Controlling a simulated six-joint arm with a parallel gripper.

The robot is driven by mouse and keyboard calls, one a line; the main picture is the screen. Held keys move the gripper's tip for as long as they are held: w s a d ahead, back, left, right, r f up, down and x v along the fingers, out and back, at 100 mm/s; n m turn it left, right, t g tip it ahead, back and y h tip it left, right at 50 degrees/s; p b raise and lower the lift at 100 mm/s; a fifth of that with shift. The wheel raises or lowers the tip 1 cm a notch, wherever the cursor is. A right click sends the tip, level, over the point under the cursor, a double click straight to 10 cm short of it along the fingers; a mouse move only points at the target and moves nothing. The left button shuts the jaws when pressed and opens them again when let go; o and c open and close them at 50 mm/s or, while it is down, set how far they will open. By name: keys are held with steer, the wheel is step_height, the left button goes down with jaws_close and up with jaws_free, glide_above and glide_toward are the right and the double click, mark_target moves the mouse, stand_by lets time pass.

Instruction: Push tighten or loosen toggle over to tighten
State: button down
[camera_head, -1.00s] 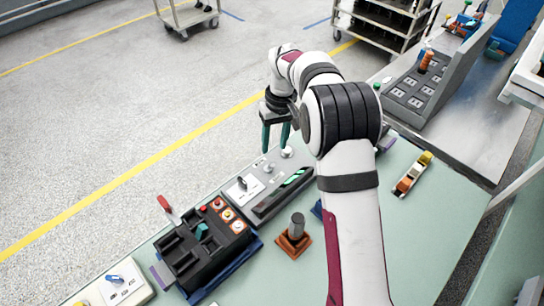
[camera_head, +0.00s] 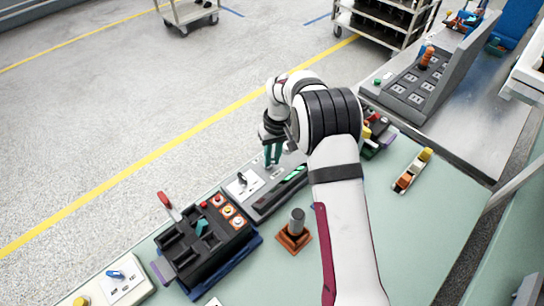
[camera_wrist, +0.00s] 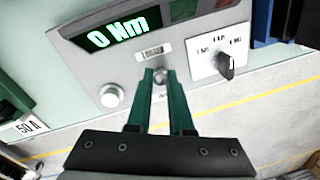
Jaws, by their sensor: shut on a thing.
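The grey torque panel (camera_head: 252,204) lies on the green bench. Its display (camera_wrist: 118,28) reads 0 Nm in the wrist view. The tighten or loosen toggle (camera_wrist: 159,77) is a small grey metal knob below a white label (camera_wrist: 152,52), whose lettering is too small to read surely. My gripper (camera_wrist: 160,75) has its two green fingers shut on the toggle, one on each side. In the head view my gripper (camera_head: 272,163) is down at the panel, and its fingers hide the toggle there.
A black selector knob (camera_wrist: 226,65) on a white dial sits right of the toggle in the wrist view, and a round white knob (camera_wrist: 111,95) sits left. A black breaker fixture (camera_head: 205,240) with a red lever (camera_head: 166,200) and a brown-based post (camera_head: 294,231) stand nearby.

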steer(key=shift+a, duration=0.15)
steer(key=shift+w+a+g+h, duration=0.35)
steer(key=shift+g+h, duration=0.35)
steer(key=shift+g, duration=0.1)
steer(key=shift+a+r+g+h, duration=0.1)
steer(key=shift+r+g+h, duration=0.05)
steer(key=shift+g+h, duration=0.15)
steer(key=c, duration=0.8)
jaws_free()
steer(key=shift+c, duration=0.2)
steer(key=v, duration=0.7)
steer(key=shift+r, duration=0.25)
